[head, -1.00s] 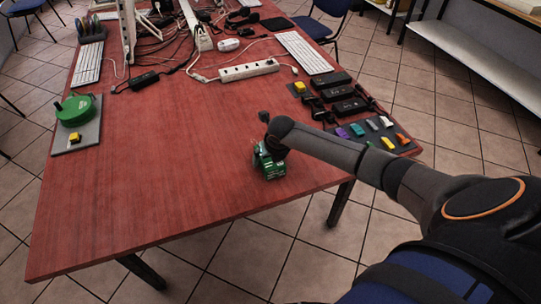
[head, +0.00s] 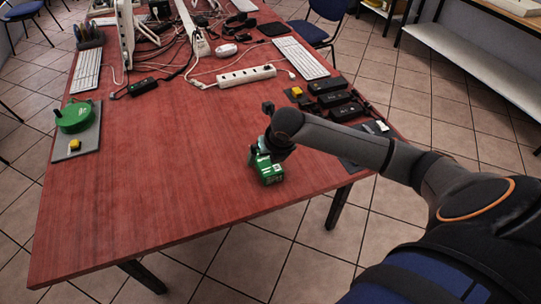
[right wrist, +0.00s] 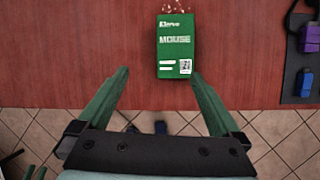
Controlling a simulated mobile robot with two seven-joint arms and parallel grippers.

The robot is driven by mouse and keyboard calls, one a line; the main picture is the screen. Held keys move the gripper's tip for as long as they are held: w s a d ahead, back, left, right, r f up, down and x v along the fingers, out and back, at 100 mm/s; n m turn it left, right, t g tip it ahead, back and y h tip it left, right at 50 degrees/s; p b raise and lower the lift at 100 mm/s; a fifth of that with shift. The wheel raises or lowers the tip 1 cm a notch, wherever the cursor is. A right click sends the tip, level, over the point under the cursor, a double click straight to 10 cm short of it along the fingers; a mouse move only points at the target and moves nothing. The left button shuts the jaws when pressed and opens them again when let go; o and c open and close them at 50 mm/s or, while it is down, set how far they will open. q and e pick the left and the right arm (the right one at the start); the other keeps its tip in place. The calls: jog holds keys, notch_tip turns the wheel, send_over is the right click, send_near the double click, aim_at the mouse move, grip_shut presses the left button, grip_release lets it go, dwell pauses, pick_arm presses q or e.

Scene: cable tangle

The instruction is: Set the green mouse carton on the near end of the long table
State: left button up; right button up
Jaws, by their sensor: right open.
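The green mouse carton (head: 271,174) lies on the near end of the long red-brown table (head: 150,200), a little in from the front edge. In the right wrist view the carton (right wrist: 174,45) shows its face with "MOUSE" lettering and a small code label. My right gripper (right wrist: 160,74) is open, and its two green fingers are spread with nothing between their tips. The carton lies just beyond the fingertips, nearer the right finger. In the head view my right gripper (head: 268,154) is over the carton, partly hidden by its own arm. My left gripper is not in view.
A white power strip (head: 246,76), black adapters (head: 338,98) and tangled cables lie farther back. A green round item (head: 74,116) sits on a grey mat at left. A dark mat (head: 352,148) at right is partly hidden by my arm. The table's middle is clear.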

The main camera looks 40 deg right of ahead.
jog(key=a+f+m, duration=0.1)
jog(key=a, duration=0.1)
jog(key=s+a+f+m+y, duration=0.1)
jog(key=a+f+m, duration=0.1)
jog(key=s+a+f+m+y, duration=0.1)
jog(key=a, duration=0.2)
jog(key=shift+s+f+m+t, duration=0.25)
jog(key=shift+f+m+t, duration=0.05)
jog(key=shift+f+t, duration=0.1)
jog(key=s+a+f+m+t+y, duration=0.2)
jog(key=s+a+f+m, duration=0.3)
jog(key=m, duration=0.4)
jog(key=s+a+f+m+t+h, duration=0.1)
jog(key=s+f+m, duration=0.3)
jog(key=s+m, duration=0.8)
jog(key=m, duration=0.4)
jog(key=shift+a+t, duration=0.2)
jog(key=shift+t, duration=0.2)
jog(key=shift+c, duration=0.3)
